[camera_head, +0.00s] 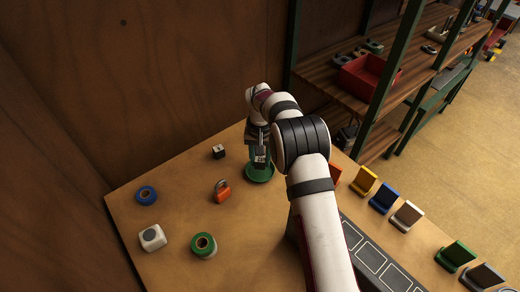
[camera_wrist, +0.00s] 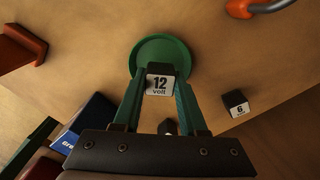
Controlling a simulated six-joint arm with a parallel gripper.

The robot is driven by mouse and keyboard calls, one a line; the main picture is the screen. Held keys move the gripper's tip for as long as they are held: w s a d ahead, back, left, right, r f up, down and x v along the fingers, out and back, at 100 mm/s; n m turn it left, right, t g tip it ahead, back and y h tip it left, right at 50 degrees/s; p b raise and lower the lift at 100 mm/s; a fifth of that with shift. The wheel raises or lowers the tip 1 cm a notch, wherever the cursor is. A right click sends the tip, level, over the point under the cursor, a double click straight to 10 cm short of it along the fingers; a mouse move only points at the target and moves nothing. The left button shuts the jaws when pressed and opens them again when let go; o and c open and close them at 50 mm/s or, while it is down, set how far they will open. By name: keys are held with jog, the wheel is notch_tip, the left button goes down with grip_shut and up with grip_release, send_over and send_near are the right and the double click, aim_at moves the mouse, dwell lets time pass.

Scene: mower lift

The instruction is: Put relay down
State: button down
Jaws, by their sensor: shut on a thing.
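My gripper (camera_wrist: 160,85) is shut on a small black relay (camera_wrist: 160,80) with a white label reading "12 volt". The relay also shows between the fingertips in the head view (camera_head: 260,158). A round green dish (camera_wrist: 158,45) lies beyond the fingertips in the wrist view. In the head view the dish (camera_head: 256,177) is on the table directly under my gripper. I cannot tell whether the relay touches the dish. A second black relay (camera_wrist: 236,103) marked "6" stands on the table, apart from the dish; it is left of my gripper in the head view (camera_head: 218,152).
An orange padlock (camera_head: 221,191), a blue tape roll (camera_head: 147,195), a white block (camera_head: 152,238) and a green roll (camera_head: 203,245) lie on the left of the table. Several coloured holders, including a yellow one (camera_head: 364,182), line the right side. A shelf with a red bin (camera_head: 365,77) stands behind.

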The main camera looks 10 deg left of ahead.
aim_at(260, 159)
jog(key=shift+f, duration=1.05)
jog(key=shift+c, duration=1.9)
grip_release()
notch_tip(260, 159, up, 7)
jog(key=shift+r, duration=0.1)
